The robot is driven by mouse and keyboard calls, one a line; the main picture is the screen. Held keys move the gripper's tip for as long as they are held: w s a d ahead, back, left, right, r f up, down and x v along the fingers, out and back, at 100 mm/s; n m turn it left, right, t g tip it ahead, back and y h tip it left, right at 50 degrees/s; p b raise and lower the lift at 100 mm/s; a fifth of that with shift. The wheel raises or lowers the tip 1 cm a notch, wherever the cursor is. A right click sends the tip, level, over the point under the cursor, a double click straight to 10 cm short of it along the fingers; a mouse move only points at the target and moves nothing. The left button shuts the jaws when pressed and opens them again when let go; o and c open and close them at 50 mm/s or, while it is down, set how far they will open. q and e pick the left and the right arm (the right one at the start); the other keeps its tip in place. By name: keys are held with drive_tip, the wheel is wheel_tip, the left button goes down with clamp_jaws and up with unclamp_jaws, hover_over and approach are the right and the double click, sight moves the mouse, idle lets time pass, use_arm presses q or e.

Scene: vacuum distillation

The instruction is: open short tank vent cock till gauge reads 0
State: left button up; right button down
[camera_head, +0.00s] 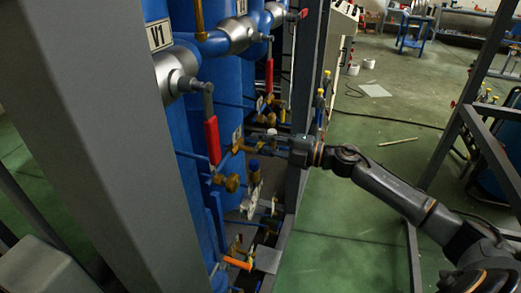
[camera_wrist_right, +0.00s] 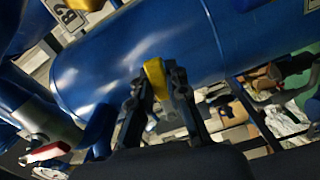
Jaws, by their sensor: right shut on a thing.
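My right gripper (camera_head: 270,141) reaches in from the right, past the dark frame post, to the valves beside the blue tanks (camera_head: 224,95). In the right wrist view my right gripper (camera_wrist_right: 157,82) is shut on a yellow cock handle (camera_wrist_right: 154,72), with one dark finger on each side of it. A blue tank (camera_wrist_right: 140,60) fills the space behind the handle. I cannot tell from the pictures whether this is the short tank or how far the cock is turned. No readable gauge shows. My left gripper is not in view.
Red valve levers (camera_head: 212,140) hang in front of the tanks, and an orange lever (camera_head: 237,263) sits lower down. A broad grey post (camera_head: 95,120) blocks the left foreground. A plate marked B2 (camera_wrist_right: 72,15) shows in the wrist view. Green floor (camera_head: 350,240) lies open at right.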

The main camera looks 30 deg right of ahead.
drive_tip(key=shift+r+n, duration=0.2)
drive_tip(key=shift+n, duration=0.4)
drive_tip(key=c, duration=1.3)
unclamp_jaws()
drive_tip(key=v, duration=1.2)
